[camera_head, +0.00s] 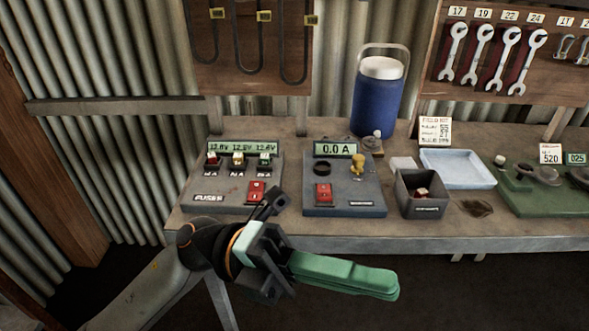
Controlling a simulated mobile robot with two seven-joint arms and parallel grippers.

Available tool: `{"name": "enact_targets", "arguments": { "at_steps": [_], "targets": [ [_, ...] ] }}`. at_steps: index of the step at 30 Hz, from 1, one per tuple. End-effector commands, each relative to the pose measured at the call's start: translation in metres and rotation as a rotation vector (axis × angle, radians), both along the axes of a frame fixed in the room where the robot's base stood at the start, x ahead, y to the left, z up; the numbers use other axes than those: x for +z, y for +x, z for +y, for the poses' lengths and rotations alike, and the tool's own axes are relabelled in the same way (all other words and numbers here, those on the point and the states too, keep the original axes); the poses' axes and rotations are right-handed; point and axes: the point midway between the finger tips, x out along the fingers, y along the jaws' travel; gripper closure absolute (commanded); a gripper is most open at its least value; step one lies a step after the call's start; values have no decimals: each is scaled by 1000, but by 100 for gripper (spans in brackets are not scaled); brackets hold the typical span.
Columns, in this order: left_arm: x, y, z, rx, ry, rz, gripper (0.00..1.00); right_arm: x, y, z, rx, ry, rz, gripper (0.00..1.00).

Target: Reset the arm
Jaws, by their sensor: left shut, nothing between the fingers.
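My left arm comes in from the lower left, in front of the bench. My left gripper (384,283) has long green fingers that lie together, pointing right. It is shut and empty, below the bench's front edge in the picture and apart from the things on the bench. My right gripper is not in view.
The workbench (420,241) carries a fuse panel (190,190), an ammeter box reading 0.0 A (364,192), a dark bin (422,205), a pale blue tray (457,172), a blue jug (376,105) and a green board (545,203). Wrenches (453,52) hang behind. Clear floor shows lower right.

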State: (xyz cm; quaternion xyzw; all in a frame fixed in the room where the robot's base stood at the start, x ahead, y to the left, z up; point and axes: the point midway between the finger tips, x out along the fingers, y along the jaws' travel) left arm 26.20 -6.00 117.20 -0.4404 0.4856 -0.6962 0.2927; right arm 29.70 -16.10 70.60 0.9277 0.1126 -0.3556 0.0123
Motion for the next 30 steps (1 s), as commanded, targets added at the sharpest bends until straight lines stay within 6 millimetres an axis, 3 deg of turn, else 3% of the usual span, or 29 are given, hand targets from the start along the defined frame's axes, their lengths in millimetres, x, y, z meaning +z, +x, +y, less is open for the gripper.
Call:
{"name": "enact_targets", "arguments": {
  "at_steps": [3,7,11,14,17,19,24,27,30],
  "targets": [
    [10,53,13,179,-157,316,100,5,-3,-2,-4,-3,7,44],
    [-15,115,41,397,-275,656,100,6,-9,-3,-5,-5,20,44],
    [-78,165,80,630,-336,1005,100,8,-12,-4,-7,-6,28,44],
    [-145,183,112,809,-343,1269,100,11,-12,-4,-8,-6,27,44],
    [-216,180,143,972,-320,1509,100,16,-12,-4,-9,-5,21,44],
    [-265,167,162,1075,-290,1667,100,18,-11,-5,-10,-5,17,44],
    [-365,108,200,1282,-187,2006,100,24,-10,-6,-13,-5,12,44],
    [-404,70,215,1362,-125,2152,100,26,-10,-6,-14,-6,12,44],
    [-427,42,223,1413,-78,2246,100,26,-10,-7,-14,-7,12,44]
  ]
}}
